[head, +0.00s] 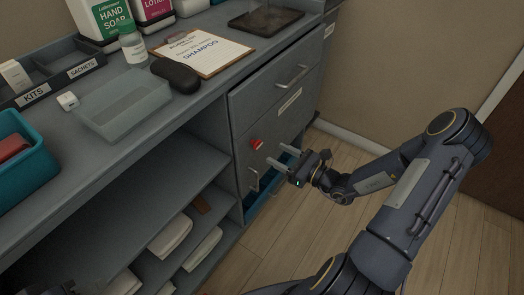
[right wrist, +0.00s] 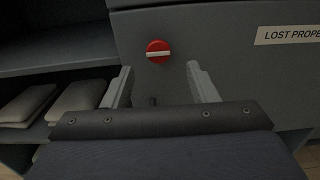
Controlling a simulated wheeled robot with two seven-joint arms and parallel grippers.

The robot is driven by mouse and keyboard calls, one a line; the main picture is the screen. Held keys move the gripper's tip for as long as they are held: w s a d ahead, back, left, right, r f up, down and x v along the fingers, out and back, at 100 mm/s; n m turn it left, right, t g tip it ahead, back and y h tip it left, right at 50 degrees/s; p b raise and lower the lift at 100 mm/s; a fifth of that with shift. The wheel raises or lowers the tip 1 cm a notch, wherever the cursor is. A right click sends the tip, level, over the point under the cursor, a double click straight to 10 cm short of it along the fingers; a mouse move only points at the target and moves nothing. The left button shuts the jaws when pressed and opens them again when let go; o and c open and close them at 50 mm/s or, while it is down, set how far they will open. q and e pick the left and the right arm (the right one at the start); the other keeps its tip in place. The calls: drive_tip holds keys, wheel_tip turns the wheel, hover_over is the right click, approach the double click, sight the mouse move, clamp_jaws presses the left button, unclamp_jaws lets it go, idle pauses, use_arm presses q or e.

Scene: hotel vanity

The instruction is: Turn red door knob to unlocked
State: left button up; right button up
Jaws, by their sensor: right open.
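The red door knob (head: 257,143) is a small round disc on the grey cabinet front, below the top drawer. In the right wrist view the knob (right wrist: 159,51) carries a white bar that lies about level. My right gripper (head: 281,157) is open and empty in front of the cabinet, a little right of and below the knob in the head view. In the right wrist view its two fingers (right wrist: 159,72) stand apart, with the knob showing between and just above their tips. I see no contact with the knob.
A lower handle (head: 253,180) sits near my gripper. Open shelves with folded towels (head: 170,235) are left. A clear tray (head: 123,106) and clipboard (head: 202,51) lie on the counter.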

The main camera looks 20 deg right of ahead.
sight(259, 145)
drive_tip(key=x, duration=0.7)
drive_tip(key=shift+a, duration=0.1)
drive_tip(key=c, duration=0.9)
drive_tip(key=shift+b, duration=0.3)
drive_tip(key=shift+c, duration=0.2)
